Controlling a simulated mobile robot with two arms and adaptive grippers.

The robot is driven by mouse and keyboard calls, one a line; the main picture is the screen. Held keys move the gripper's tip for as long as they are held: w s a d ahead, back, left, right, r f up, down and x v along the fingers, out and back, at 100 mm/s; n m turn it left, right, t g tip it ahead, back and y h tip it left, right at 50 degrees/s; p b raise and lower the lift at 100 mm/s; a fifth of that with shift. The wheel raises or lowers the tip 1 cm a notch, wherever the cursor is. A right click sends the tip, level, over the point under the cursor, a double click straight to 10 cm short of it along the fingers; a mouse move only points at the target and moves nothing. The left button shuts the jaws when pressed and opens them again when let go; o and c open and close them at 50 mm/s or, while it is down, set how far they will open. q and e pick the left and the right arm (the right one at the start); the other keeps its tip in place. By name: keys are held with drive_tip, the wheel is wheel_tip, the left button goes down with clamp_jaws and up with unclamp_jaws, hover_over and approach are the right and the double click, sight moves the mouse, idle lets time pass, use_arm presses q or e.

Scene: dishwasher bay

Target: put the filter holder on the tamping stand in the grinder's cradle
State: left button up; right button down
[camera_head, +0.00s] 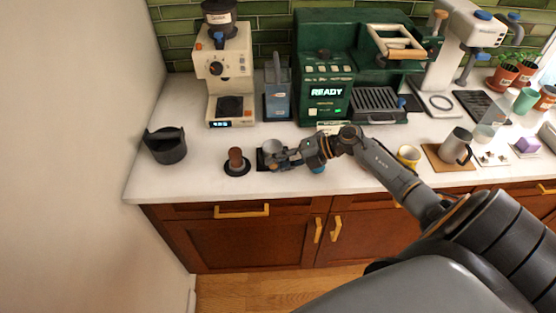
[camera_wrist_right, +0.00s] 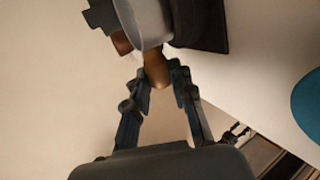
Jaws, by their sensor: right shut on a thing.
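The filter holder (camera_head: 271,147) has a round grey metal basket and a brown handle. Its basket is at the dark tamping stand (camera_head: 261,162) at the front of the counter; I cannot tell whether it rests on it or is just clear. My right gripper (camera_head: 283,158) is shut on the handle. In the right wrist view the fingers (camera_wrist_right: 163,84) close on the brown handle (camera_wrist_right: 156,68), with the grey basket (camera_wrist_right: 146,24) beyond. The cream grinder (camera_head: 231,67) stands behind and to the left, its dark cradle area (camera_head: 230,105) empty. My left gripper is not in view.
A tamper (camera_head: 236,160) on a dark round base stands just left of the stand. A black knock box (camera_head: 166,146) is further left. A blue-grey container (camera_head: 278,95) and the green coffee machine (camera_head: 327,85) stand behind. Counter between stand and grinder looks clear.

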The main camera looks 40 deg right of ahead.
drive_tip(key=c, duration=1.5)
unclamp_jaws()
drive_tip(key=shift+f, duration=0.15)
drive_tip(key=shift+c, duration=0.2)
drive_tip(key=o, duration=0.4)
drive_tip(key=b+v, duration=0.2)
drive_tip(key=v, duration=0.1)
drive_tip(key=b+v, duration=0.1)
drive_tip(key=shift+s+d+f, duration=0.2)
drive_tip(key=shift+d, duration=0.05)
drive_tip(key=b+v, duration=0.1)
drive_tip(key=v, duration=0.7)
drive_tip(key=shift+r+b, duration=0.35)
drive_tip(key=shift+b, duration=0.05)
drive_tip(key=shift+s+d+r, duration=0.3)
drive_tip(key=shift+d+r, duration=0.05)
drive_tip(key=shift+r, duration=0.05)
